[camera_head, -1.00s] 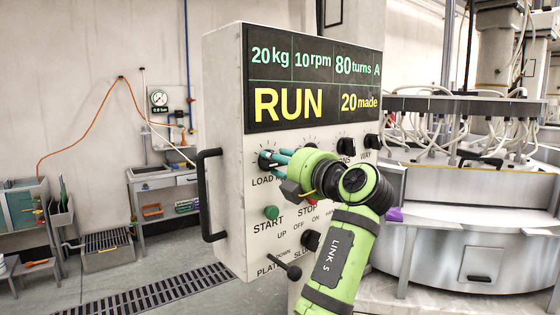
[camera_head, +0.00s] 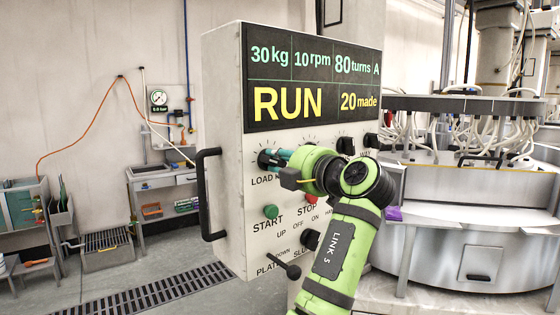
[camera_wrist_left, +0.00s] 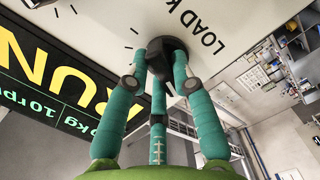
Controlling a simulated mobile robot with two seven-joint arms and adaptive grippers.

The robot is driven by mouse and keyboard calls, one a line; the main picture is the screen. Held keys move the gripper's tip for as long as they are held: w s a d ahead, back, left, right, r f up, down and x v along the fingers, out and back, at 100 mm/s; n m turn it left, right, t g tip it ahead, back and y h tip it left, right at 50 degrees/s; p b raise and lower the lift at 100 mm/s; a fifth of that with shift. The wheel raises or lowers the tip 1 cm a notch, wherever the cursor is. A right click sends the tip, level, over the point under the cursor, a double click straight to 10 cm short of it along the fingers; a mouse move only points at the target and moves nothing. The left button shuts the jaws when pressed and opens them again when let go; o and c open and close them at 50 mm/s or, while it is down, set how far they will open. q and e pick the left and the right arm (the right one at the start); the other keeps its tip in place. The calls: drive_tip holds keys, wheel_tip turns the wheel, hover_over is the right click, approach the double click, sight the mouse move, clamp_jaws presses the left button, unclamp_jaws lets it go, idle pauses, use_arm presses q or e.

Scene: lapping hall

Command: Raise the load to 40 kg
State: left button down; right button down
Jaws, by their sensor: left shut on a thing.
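The control panel (camera_head: 222,130) stands in the middle of the head view. Its display (camera_head: 312,78) reads 30 kg, 10 rpm, 80 turns A, RUN and 20 made. The dark load knob (camera_head: 264,159) sits at the panel's left, above the LOAD label. My left gripper (camera_head: 272,157) is shut on this knob and partly hides it. In the left wrist view, the teal fingers close around the black load knob (camera_wrist_left: 168,52), with the LOAD label beside it. My right gripper does not show.
Below the knob are a green START button (camera_head: 271,212), a red STOP button (camera_head: 311,199) partly behind my arm, and a lever (camera_head: 292,271). A black handle (camera_head: 205,195) juts from the panel's left edge. The large round machine (camera_head: 470,235) stands at right.

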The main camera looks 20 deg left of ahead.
use_arm(q)
drive_tip(key=shift+w+f+m+g+p, duration=0.1)
drive_tip(key=shift+m+g+p, duration=0.45)
drive_tip(key=shift+m, duration=2.85)
drive_tip(key=c, duration=1)
unclamp_jaws()
drive_tip(key=shift+c, duration=0.2)
drive_tip(key=v, duration=1.2)
drive_tip(key=shift+f, duration=0.1)
